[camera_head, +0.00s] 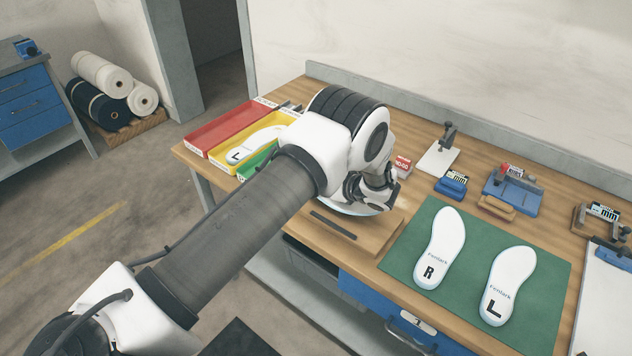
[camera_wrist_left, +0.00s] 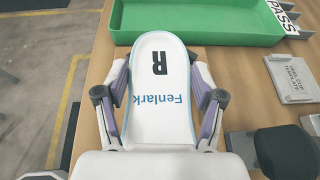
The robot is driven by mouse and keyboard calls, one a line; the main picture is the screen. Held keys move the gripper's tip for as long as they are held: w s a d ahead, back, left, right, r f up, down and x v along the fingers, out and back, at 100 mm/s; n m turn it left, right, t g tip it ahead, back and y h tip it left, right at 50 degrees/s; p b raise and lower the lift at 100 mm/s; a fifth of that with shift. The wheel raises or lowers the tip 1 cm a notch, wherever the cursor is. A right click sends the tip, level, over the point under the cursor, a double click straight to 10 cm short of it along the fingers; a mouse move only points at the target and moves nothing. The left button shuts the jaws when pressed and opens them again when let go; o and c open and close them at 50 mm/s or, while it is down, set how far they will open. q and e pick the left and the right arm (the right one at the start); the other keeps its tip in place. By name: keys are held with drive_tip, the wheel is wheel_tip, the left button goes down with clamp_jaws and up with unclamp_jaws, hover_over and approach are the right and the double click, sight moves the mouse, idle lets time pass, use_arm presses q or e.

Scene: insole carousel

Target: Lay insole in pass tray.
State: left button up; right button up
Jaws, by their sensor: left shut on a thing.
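My left gripper (camera_head: 372,190) is shut on a white insole marked "R" and "Fenlark" (camera_wrist_left: 160,115). In the left wrist view the gripper's fingers (camera_wrist_left: 158,98) press its two long edges. Its lettered end points at the green pass tray (camera_wrist_left: 205,40), labelled "PASS", and overlaps the tray's near wall in the picture; I cannot tell the height between them. In the head view a sliver of the held insole shows under the gripper, and my arm hides most of the green tray (camera_head: 253,163). My right gripper is not in view.
A red tray (camera_head: 222,130) and a yellow tray (camera_head: 222,158) holding an insole marked "L" (camera_head: 255,145) stand beside the green one. Two insoles (camera_head: 440,250) (camera_head: 507,288) lie on a green mat (camera_head: 543,310). A grey heel cup template (camera_wrist_left: 290,78) sits right of the tray.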

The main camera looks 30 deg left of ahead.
use_arm(q)
drive_tip(key=s+d+p, duration=0.1)
drive_tip(key=s+d, duration=0.2)
drive_tip(key=s+d+r+p, duration=0.1)
drive_tip(key=s+d+p, duration=0.1)
drive_tip(key=s+d, duration=0.1)
drive_tip(key=s+d+p, duration=0.1)
drive_tip(key=s+d, duration=0.2)
drive_tip(key=s, duration=0.2)
drive_tip(key=shift+s+d+r, duration=0.25)
drive_tip(key=shift+d, duration=0.05)
drive_tip(key=shift+s+d, duration=0.1)
drive_tip(key=shift+s, duration=0.05)
drive_tip(key=shift+f, duration=0.15)
